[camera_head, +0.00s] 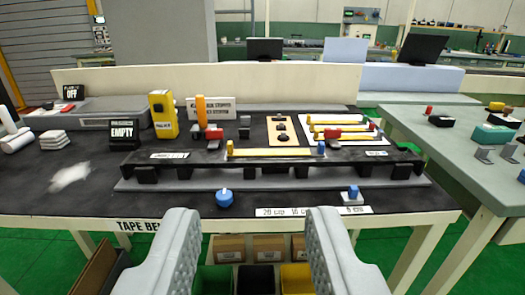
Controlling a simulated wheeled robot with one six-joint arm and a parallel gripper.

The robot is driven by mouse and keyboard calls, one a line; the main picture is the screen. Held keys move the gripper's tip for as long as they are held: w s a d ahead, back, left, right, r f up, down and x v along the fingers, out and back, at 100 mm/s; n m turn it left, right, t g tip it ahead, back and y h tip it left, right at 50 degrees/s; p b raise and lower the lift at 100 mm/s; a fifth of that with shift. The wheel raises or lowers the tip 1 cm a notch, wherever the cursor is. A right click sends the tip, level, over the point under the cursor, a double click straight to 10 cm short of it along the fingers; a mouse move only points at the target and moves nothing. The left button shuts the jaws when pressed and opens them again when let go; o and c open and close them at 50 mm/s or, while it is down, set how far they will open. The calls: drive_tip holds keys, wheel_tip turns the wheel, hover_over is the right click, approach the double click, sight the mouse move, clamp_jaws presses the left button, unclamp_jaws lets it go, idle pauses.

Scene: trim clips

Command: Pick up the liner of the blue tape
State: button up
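My gripper (252,213) is open and empty. Its two grey fingers reach up from the bottom edge, wide apart, in front of the tape bench. Several blue parts show beyond them. A round blue piece with a small knob (224,199) sits at the bench's front edge, between the fingers in the picture. A small blue block on a white base (353,193) stands right of it. A blue end piece (321,148) is at the right end of a yellow strip (275,152) on the black raised rail (200,158). I cannot tell which blue part is the tape's liner.
The dark bench top (60,205) holds a yellow box (163,115), an "EMPTY" sign (123,135), an orange-handled tool (201,112) and a white board with yellow strips (360,145). A green-grey table (450,160) stands at right. Several bins are under the bench.

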drive_tip(key=w+r+g, duration=0.4)
drive_tip(key=w, duration=0.6)
drive_tip(key=g, duration=1.3)
hover_over(230, 142)
drive_tip(key=f, duration=1.3)
drive_tip(key=shift+s+a, duration=0.15)
drive_tip(key=shift+s, duration=0.05)
drive_tip(key=shift+w+f, duration=0.15)
drive_tip(key=shift+f, duration=2.65)
clamp_jaws()
